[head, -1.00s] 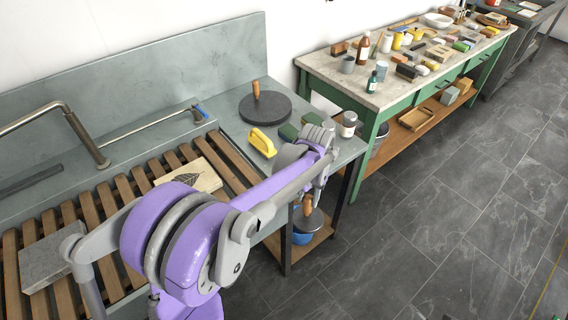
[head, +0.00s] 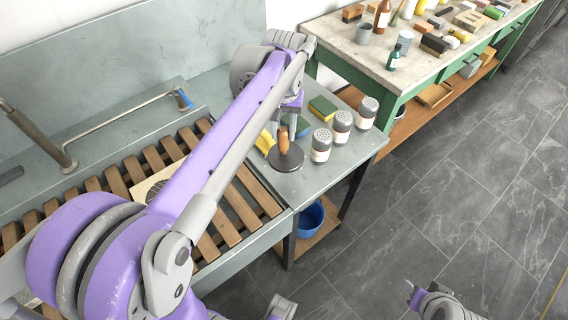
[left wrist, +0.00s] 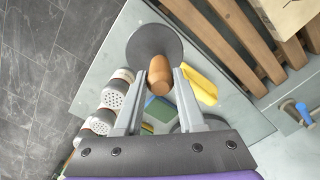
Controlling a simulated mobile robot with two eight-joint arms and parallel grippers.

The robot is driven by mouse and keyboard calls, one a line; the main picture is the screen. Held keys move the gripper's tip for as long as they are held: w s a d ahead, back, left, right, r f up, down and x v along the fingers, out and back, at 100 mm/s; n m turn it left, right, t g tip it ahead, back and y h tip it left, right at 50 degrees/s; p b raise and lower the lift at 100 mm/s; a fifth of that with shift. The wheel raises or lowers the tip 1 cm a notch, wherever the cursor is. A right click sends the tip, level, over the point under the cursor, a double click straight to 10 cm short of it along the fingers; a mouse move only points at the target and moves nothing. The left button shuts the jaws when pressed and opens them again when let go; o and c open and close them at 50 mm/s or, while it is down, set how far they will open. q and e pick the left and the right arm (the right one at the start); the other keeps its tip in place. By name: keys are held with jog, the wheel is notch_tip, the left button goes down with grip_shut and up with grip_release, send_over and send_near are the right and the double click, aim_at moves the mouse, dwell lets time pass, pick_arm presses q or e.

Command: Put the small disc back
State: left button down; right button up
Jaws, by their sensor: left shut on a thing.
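The small dark disc (head: 286,158) has an upright wooden handle (head: 284,141). My left gripper (head: 288,120) is above it, shut on that handle. In the left wrist view the handle (left wrist: 160,74) is between the two fingers and the disc (left wrist: 150,44) lies beyond them. The disc is over the grey stone top near the slats; I cannot tell whether it touches the top. My left arm hides the larger dark disc in the head view. What seems my right arm's end (head: 438,304) shows at the bottom right, its jaws unclear.
Three shakers (head: 342,127) stand right of the disc, close to it. A green and yellow sponge (head: 322,108) lies behind it and a yellow-handled tool (head: 264,142) to its left. The slatted rack (head: 233,205) is at left. A blue bucket (head: 310,219) is below.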

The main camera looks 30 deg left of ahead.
aim_at(282, 153)
pick_arm(q)
jog(key=shift+w+a+r, duration=0.1)
jog(key=shift+a, duration=0.1)
jog(key=shift+w+f, duration=0.1)
jog(key=shift+f, duration=0.15)
notch_tip(282, 153, down, 5)
jog(key=shift+r, duration=0.1)
jog(key=shift+f+b, duration=0.4)
jog(key=shift+f, duration=1.8)
jog(key=shift+f, duration=0.1)
jog(key=c, duration=0.5)
grip_release()
